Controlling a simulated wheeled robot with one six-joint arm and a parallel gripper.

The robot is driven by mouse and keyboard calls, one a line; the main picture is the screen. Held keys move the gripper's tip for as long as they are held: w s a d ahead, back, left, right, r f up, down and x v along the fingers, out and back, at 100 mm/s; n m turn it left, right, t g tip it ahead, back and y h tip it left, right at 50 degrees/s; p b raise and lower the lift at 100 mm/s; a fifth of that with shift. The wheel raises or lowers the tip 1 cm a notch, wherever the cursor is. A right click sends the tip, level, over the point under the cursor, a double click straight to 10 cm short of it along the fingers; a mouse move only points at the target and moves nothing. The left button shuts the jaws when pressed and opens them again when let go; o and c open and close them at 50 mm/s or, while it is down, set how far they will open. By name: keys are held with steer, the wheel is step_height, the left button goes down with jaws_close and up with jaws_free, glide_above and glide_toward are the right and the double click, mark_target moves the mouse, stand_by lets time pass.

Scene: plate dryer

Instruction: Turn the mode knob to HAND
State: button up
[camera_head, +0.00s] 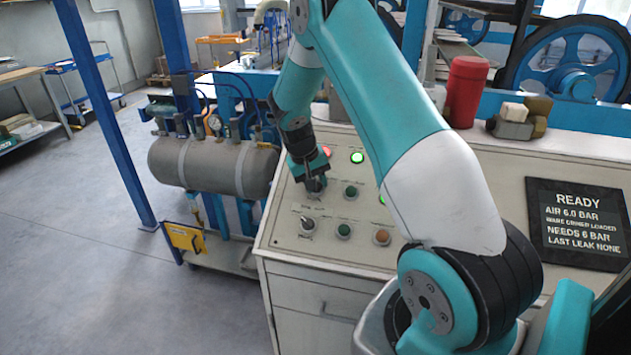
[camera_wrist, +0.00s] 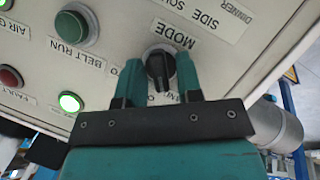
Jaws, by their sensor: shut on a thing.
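The mode knob (camera_wrist: 160,64) is a dark round knob with a raised bar, beside the printed word MODE on the pale panel. Its bar runs toward my gripper in the wrist view. My gripper (camera_wrist: 158,82) is shut on this knob, with one teal finger on each side. The small position labels around the knob are partly covered by the fingers, so I cannot read which one the bar marks. In the head view my gripper (camera_head: 316,186) is down at the sloped control panel (camera_head: 275,222) and largely hides the knob.
Near the gripper are another knob (camera_head: 307,225), a green button (camera_head: 350,191), a lower green button (camera_head: 344,230), an orange button (camera_head: 382,236), a lit green lamp (camera_head: 357,157) and a red lamp (camera_head: 326,151). A dark display (camera_head: 578,222) reads READY. A grey tank (camera_head: 215,166) stands left of the panel.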

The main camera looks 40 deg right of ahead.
steer(key=shift+n+h, duration=0.4)
steer(key=shift+n, duration=0.5)
steer(key=o, duration=0.6)
steer(key=b+v, duration=0.2)
steer(key=v, duration=1.5)
steer(key=shift+w, duration=0.3)
steer(key=shift+a+r, duration=0.15)
